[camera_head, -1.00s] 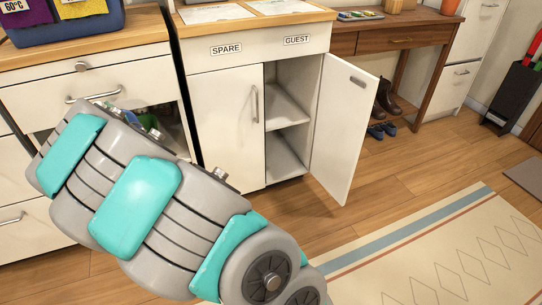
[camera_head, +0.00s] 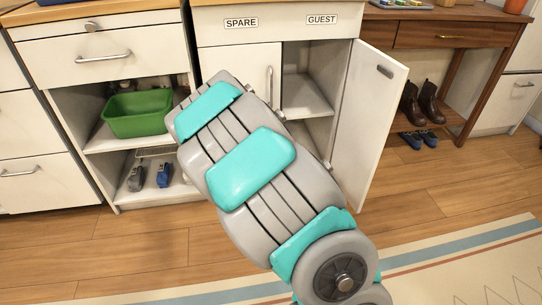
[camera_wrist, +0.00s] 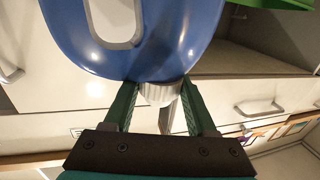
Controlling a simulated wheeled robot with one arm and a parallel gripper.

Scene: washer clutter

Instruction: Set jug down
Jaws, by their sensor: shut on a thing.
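The jug (camera_wrist: 190,45) shows in the wrist view as a large glossy blue body with a pale oval panel or loop on it, cut off by the top edge. My gripper (camera_wrist: 160,108) has its two green fingers on either side of a pale grey-white part at the jug's near end and is shut on it. Whether the jug touches anything beyond is hidden. In the head view my own arm hides the gripper and the jug.
A cabinet labelled SPARE and GUEST has its right door (camera_head: 369,125) swung open, showing shelves (camera_head: 306,97). To the left, an open shelf unit holds a green basin (camera_head: 138,113), with small blue and grey items below. A wooden desk (camera_head: 445,35) stands right; boots stand beneath it.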

